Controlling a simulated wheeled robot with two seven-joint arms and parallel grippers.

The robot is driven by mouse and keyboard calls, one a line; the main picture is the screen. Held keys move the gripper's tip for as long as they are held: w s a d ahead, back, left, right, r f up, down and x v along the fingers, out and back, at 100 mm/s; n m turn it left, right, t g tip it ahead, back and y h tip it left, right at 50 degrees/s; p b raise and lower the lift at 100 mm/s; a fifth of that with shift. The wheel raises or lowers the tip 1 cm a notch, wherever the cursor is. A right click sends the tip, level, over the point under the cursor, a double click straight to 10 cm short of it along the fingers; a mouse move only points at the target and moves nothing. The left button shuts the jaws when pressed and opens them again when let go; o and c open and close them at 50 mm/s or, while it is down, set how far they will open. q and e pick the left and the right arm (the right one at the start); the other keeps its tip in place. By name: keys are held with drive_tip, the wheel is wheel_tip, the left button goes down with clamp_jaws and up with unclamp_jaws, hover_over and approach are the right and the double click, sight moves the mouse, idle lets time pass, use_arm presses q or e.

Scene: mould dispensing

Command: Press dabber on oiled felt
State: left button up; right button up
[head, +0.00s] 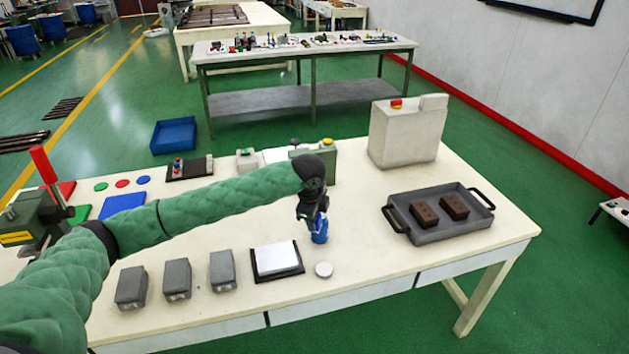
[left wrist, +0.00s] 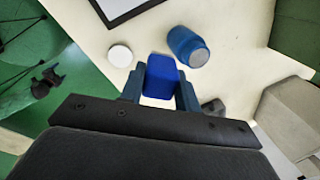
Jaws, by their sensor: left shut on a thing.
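My left gripper (head: 311,212) is above the table, right of the white pad. In the left wrist view its fingers (left wrist: 160,84) are shut on a blue block-shaped piece (left wrist: 161,76), likely the dabber. A blue rounded jar (left wrist: 187,47) lies just beyond it in that view; blue also shows below the gripper in the head view (head: 320,235). A white pad (head: 276,256) lies in a black tray (head: 278,276); I cannot tell whether this is the oiled felt. A white disc (head: 323,269) lies right of it and also shows in the left wrist view (left wrist: 120,55). My right gripper is not in view.
Several grey blocks (head: 177,279) stand left of the pad. A grey handled tray (head: 440,230) holds two brown blocks (head: 453,207) at right. A grey cabinet (head: 407,132) stands behind it. The table front, right of the disc, is clear.

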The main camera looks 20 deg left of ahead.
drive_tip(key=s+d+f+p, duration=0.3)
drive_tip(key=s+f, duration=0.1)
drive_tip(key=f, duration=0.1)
use_arm(q)
drive_tip(key=w+r+m+h, duration=0.1)
drive_tip(key=w+m, duration=0.1)
drive_tip(key=m, duration=0.1)
drive_tip(key=w+a+r+m+h+b, duration=0.1)
drive_tip(key=w+m, duration=0.1)
drive_tip(key=m, duration=0.2)
drive_tip(key=w+a+r+m+h+b, duration=0.1)
drive_tip(key=w+m, duration=0.2)
drive_tip(key=m, duration=0.1)
drive_tip(key=shift+r, duration=0.25)
drive_tip(key=shift+f+b, duration=1)
drive_tip(key=shift+f, duration=0.15)
drive_tip(key=shift+f+b, duration=0.45)
drive_tip(key=shift+f, duration=0.1)
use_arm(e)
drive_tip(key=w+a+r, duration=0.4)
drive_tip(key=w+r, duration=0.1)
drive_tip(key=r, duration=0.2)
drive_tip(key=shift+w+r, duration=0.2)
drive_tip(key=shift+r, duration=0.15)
use_arm(q)
drive_tip(key=shift+f, duration=0.5)
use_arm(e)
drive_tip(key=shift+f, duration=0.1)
